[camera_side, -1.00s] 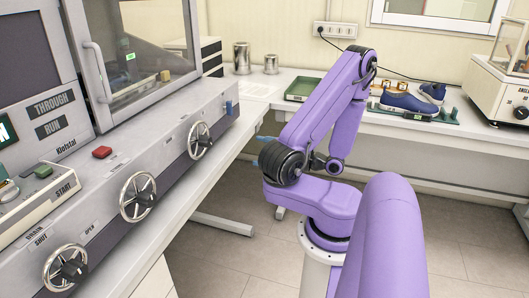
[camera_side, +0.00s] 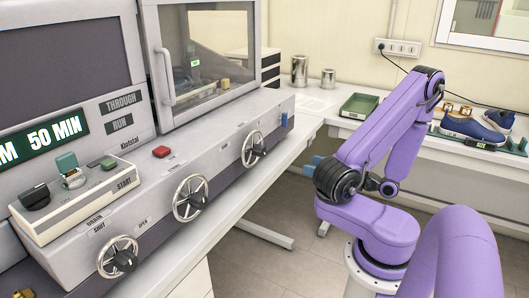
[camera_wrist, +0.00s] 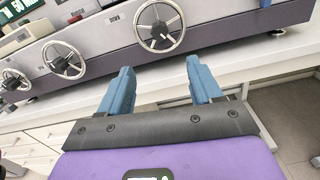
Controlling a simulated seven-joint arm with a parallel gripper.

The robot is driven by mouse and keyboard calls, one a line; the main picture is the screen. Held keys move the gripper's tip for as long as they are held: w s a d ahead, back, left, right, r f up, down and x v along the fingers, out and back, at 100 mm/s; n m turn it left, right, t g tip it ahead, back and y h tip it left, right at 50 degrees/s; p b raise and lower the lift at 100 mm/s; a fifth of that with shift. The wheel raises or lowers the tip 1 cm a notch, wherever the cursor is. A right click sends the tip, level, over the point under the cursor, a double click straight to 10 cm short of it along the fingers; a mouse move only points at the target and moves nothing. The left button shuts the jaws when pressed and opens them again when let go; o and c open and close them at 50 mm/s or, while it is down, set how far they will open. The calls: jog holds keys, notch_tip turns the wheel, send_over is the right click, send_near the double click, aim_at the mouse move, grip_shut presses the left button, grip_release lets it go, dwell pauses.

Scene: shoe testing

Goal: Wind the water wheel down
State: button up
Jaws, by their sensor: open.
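Three silver spoked handwheels with dark hub knobs sit in a row on the grey machine's front: a near wheel (camera_side: 117,258), a middle wheel (camera_side: 190,198) and a far wheel (camera_side: 254,148). No wheel's label reads clearly as water; "DRAIN", "SHUT" and "OPEN" stand near the near wheel. My gripper (camera_side: 314,164) has blue fingers and hangs right of the far wheel, apart from the machine. In the wrist view my gripper (camera_wrist: 160,66) is open and empty. The far wheel (camera_wrist: 160,28) is ahead, beyond the fingers; the middle wheel (camera_wrist: 64,60) is left.
A control box (camera_side: 78,195) with knobs sits on the machine, beside a lit display (camera_side: 45,138). A blue piece (camera_side: 284,120) sits at the machine's far end. A green tray (camera_side: 360,106) and blue shoes (camera_side: 470,127) are on the back bench. Floor between is clear.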

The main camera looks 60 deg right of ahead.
jog(key=m, duration=0.8)
send_near(264, 151)
jog(key=w, duration=1)
jog(key=c, duration=1)
